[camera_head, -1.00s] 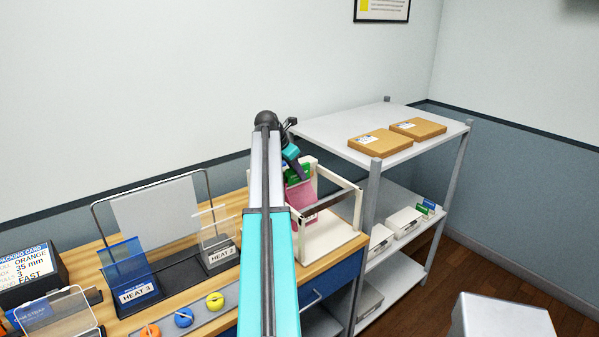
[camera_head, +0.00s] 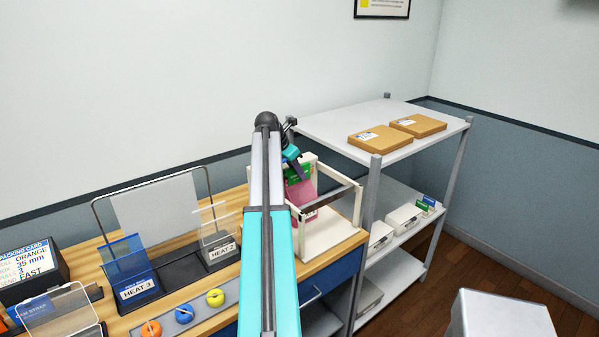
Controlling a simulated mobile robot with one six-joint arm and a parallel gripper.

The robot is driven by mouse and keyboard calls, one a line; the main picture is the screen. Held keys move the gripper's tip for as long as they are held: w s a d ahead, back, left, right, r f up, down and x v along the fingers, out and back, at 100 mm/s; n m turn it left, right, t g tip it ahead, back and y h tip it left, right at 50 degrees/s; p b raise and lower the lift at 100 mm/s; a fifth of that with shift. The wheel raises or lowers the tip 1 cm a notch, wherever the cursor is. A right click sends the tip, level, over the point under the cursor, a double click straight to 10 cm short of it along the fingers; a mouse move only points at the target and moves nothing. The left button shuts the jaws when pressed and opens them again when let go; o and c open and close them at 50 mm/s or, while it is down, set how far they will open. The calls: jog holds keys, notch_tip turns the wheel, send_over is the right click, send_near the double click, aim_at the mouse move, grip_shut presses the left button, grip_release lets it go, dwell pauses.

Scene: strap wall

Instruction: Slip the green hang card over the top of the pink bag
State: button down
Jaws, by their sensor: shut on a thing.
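The pink bag (camera_head: 301,194) hangs upright inside the white open frame at the bench's right end, partly hidden by my arm. The green hang card (camera_head: 297,172) shows directly above the bag, below my gripper (camera_head: 295,163). My gripper points down and is shut on the card. The fingertips are small and partly hidden by my arm. I cannot tell whether the card is around the bag's top or only in front of it.
The white frame (camera_head: 342,228) has an upper bar close to the bag. A grey shelf unit (camera_head: 330,125) with two cardboard boxes stands just right. HEAT 3 (camera_head: 137,289) and HEAT 2 (camera_head: 221,252) holders and several coloured knobs (camera_head: 184,314) occupy the bench at left.

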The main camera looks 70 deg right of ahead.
jog(key=shift+f, duration=0.5)
dwell(0.9)
jog(key=c, duration=1.6)
grip_release()
jog(key=shift+r, duration=0.1)
jog(key=shift+w, duration=0.1)
jog(key=shift+r, duration=0.1)
